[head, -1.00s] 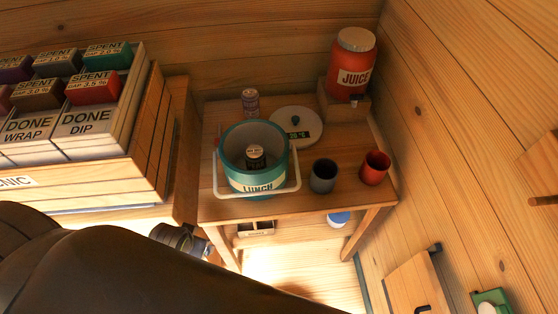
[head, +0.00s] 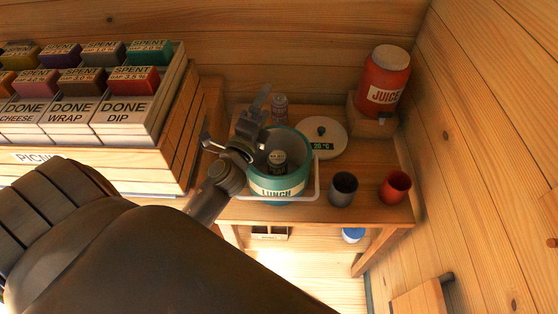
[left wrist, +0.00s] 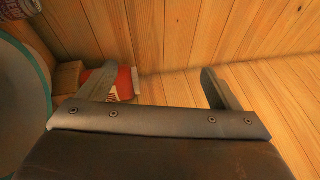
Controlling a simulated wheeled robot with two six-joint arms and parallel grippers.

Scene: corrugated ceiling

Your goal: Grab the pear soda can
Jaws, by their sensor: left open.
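A small can (head: 277,160) with a dark label stands inside the open teal lunch bucket (head: 281,194); its label is too small to read. Another can (head: 280,106), pale with reddish marks, stands on the table behind the bucket; a can with red lettering shows at the top left corner of the left wrist view (left wrist: 17,8). I cannot tell which is pear. My left gripper (head: 235,117) is open and empty above the bucket's left rim, its fingers spread; they also show in the left wrist view (left wrist: 157,84). My right gripper is not in view.
A grey cup (head: 343,188) and a red cup (head: 394,187) stand toward the front right. A red juice dispenser (head: 385,80) stands at the back right. A wooden crate (head: 172,145) is at left.

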